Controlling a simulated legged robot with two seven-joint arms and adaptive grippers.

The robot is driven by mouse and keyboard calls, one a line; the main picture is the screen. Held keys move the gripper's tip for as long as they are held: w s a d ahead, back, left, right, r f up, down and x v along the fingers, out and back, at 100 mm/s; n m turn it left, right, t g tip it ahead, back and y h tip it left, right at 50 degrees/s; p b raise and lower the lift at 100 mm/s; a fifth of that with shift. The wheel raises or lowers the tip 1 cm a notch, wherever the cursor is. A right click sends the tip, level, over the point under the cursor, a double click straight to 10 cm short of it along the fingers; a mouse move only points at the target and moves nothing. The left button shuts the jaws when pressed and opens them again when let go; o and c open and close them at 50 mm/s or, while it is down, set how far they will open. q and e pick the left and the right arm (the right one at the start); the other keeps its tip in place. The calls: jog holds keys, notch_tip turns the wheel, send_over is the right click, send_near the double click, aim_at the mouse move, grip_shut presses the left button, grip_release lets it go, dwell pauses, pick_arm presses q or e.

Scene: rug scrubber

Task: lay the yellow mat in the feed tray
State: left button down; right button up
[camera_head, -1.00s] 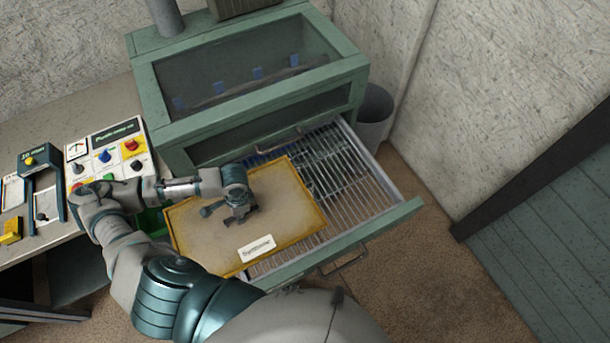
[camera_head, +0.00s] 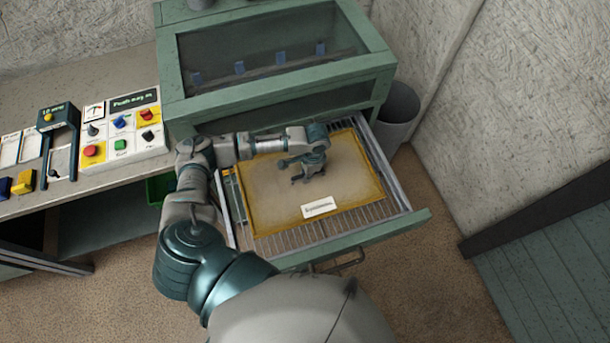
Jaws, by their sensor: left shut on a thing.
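The yellow mat (camera_head: 350,172) is a flat tan sheet with a yellow border and a white label near its front edge. It is over the feed tray (camera_head: 391,205), a pulled-out drawer with a wire-rack floor and a green front. The mat lies within the tray's outline; I cannot tell whether it rests on the rack or is just above it. My left gripper (camera_head: 307,177) is at the mat's middle, shut on it. Its fingertips are partly hidden by the wrist. My right gripper is not in view.
The green machine (camera_head: 280,100) with a clear window stands behind the tray. A control panel (camera_head: 122,128) with coloured buttons sits on the bench at left. A grey bin (camera_head: 398,112) stands right of the machine. Carpet is clear in front and at right.

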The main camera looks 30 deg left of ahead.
pick_arm(q)
jog(key=shift+f, duration=0.45)
jog(key=shift+d, duration=0.1)
jog(key=shift+a, duration=0.2)
jog(key=c, duration=1.2)
grip_release()
jog(key=shift+a+f, duration=0.2)
jog(key=shift+a, duration=0.3)
jog(key=shift+o, duration=0.2)
jog(key=shift+a, duration=0.2)
jog(key=shift+d, duration=0.1)
jog(key=shift+d+r, duration=0.15)
jog(key=shift+d, duration=0.05)
jog(key=r, duration=0.2)
jog(key=d+r, duration=0.1)
jog(key=r, duration=0.1)
jog(key=shift+w+d+r+p, duration=0.1)
jog(key=shift+w+p, duration=0.15)
jog(key=shift+p, duration=0.05)
jog(key=r, duration=0.6)
jog(key=shift+w+r+p, duration=0.15)
jog(key=shift+w+p, duration=0.15)
jog(key=shift+w, duration=0.05)
jog(key=shift+r, duration=0.65)
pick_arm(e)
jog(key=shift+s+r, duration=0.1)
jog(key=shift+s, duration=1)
